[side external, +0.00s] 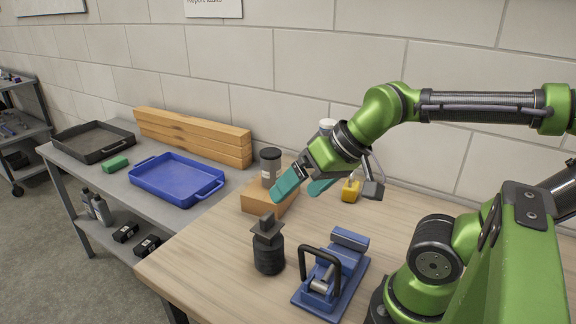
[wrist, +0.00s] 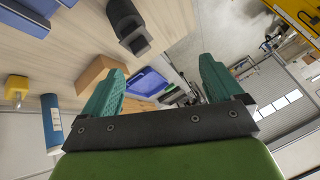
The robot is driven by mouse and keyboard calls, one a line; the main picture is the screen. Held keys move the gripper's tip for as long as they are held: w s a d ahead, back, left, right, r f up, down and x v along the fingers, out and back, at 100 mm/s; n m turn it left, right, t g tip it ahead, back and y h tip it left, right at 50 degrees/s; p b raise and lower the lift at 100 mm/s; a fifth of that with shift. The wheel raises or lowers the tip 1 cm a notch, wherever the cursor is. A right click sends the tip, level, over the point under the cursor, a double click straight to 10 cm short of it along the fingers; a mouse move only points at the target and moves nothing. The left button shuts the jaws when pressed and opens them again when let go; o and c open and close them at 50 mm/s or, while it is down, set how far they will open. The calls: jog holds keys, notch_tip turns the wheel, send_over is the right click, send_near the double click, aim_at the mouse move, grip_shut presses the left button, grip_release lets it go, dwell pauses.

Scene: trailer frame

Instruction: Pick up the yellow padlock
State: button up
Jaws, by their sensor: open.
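The yellow padlock (side external: 351,190) stands on the wooden table near the back wall, partly behind my wrist parts in the side external view. In the wrist view the padlock (wrist: 16,90) is at the far left, outside the fingers. My gripper (side external: 305,185) has two teal fingers spread apart with nothing between them. It is above the table, to the left of the padlock in the side external view. The fingers also show in the wrist view (wrist: 160,92), pointing away from the padlock.
A black bottle-like object (side external: 268,250) and a blue vise (side external: 333,270) stand in front. A white-capped blue cylinder (wrist: 51,122) is near the padlock. A blue tray (side external: 178,178) lies on the grey bench.

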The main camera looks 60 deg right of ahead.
jog(key=g+h, duration=0.2)
jog(key=g, duration=0.5)
send_over(351, 186)
notch_tip(351, 186, down, 8)
jog(key=r, duration=0.1)
jog(key=d+n, duration=0.2)
jog(key=n, duration=0.3)
notch_tip(351, 186, down, 11)
jog(key=shift+w+d+r, duration=0.1)
jog(key=shift+r, duration=0.1)
jog(key=shift+w+f, duration=0.2)
jog(key=shift+f, duration=2.55)
